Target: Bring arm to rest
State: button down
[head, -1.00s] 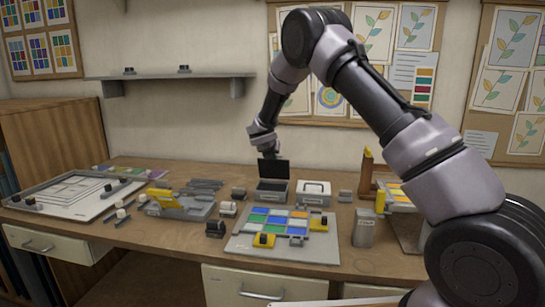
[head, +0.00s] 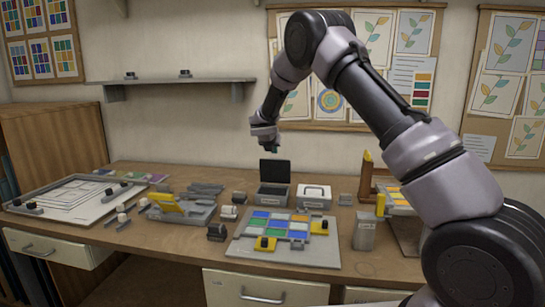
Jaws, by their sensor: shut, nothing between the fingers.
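My arm reaches in from the right in the head view, bent over the workbench. My gripper (head: 275,151) is small in this view. It points down and is shut and empty, above the back of a grey box (head: 273,196) with a raised dark lid (head: 274,171). A gap shows between the gripper and the lid.
The workbench (head: 350,263) holds a panel of coloured glass tiles (head: 284,251), a white-topped box (head: 313,196), a grey tool rack (head: 180,212) and a large tray (head: 56,215). A wall shelf (head: 178,81) is empty-looking apart from small dark pieces.

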jog(key=s+d+r+m+g, duration=0.2)
jog(key=s+d+r+m, duration=0.75)
jog(key=s, duration=0.25)
jog(key=s+d+r+m+g, duration=0.1)
jog(key=s+d+r+m, duration=0.85)
jog(key=s+r, duration=0.2)
jog(key=s+m+y, duration=0.4)
jog(key=s+m, duration=1.4)
jog(key=s, duration=1)
jog(key=shift+s+r+y, duration=0.15)
jog(key=shift+r+y, duration=0.05)
jog(key=shift+y, duration=0.1)
